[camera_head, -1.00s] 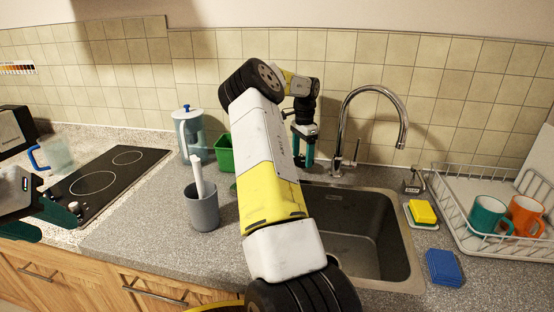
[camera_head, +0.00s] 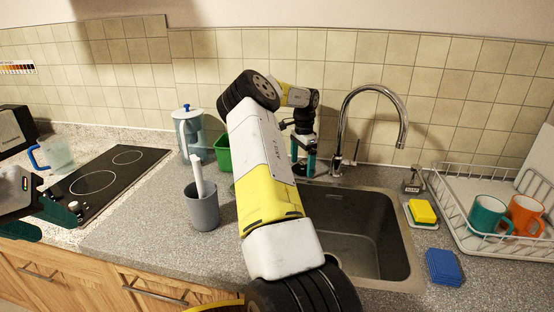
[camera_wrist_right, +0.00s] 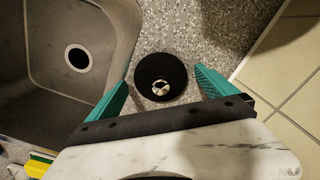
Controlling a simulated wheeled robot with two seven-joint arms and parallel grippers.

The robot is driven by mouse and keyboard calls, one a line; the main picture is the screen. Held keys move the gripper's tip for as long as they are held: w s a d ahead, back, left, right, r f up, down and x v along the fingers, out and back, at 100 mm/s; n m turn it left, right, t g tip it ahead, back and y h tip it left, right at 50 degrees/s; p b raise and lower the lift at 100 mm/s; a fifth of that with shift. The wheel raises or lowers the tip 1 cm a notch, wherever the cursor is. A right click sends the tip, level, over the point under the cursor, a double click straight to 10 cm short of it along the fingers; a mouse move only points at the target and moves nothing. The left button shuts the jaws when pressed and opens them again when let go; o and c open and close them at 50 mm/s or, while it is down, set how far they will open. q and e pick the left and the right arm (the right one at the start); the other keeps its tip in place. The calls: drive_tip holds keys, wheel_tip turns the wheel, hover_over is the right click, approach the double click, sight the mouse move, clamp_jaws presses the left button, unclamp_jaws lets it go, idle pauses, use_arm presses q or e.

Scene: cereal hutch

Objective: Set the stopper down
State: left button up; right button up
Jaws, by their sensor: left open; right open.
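The stopper (camera_wrist_right: 160,77), a black round disc with a shiny metal knob, shows in the right wrist view on the speckled worktop beside the sink. My right gripper (camera_wrist_right: 165,85) is open, its teal fingers apart on either side of the stopper, with gaps visible. In the head view, my right gripper (camera_head: 303,163) is behind the sink, left of the tap; I cannot make out the stopper there. My left gripper (camera_head: 45,217) is open and empty at the left edge, near the hob.
The sink (camera_head: 372,240) with its tap (camera_head: 345,130) lies right of my right arm. A grey cup (camera_head: 203,210), a lidded jug (camera_head: 190,135) and a green container (camera_head: 223,152) stand to its left. A dish rack (camera_head: 455,215) with mugs is at right. A tiled wall is close behind.

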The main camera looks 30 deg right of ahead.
sight(302, 162)
drive_tip(key=shift+r, duration=0.1)
wheel_tip(302, 162, up, 12)
drive_tip(key=s+a+r+n+t+y, duration=0.2)
drive_tip(key=s+a+r, duration=0.2)
drive_tip(key=a+r, duration=0.1)
drive_tip(key=s+a+r+n+t+y, duration=0.1)
drive_tip(key=s+a+r+n, duration=0.3)
drive_tip(key=a, duration=0.5)
drive_tip(key=s+a+r+n+t, duration=0.1)
drive_tip(key=s+a+r+n, duration=0.3)
drive_tip(key=a, duration=0.5)
drive_tip(key=s+a+f+n+t, duration=0.2)
drive_tip(key=s+a+n, duration=0.7)
drive_tip(key=s+a, duration=0.5)
drive_tip(key=s+f, duration=0.1)
drive_tip(key=s, duration=0.1)
drive_tip(key=shift+s+a+h, duration=0.3)
drive_tip(key=shift+s+h, duration=0.1)
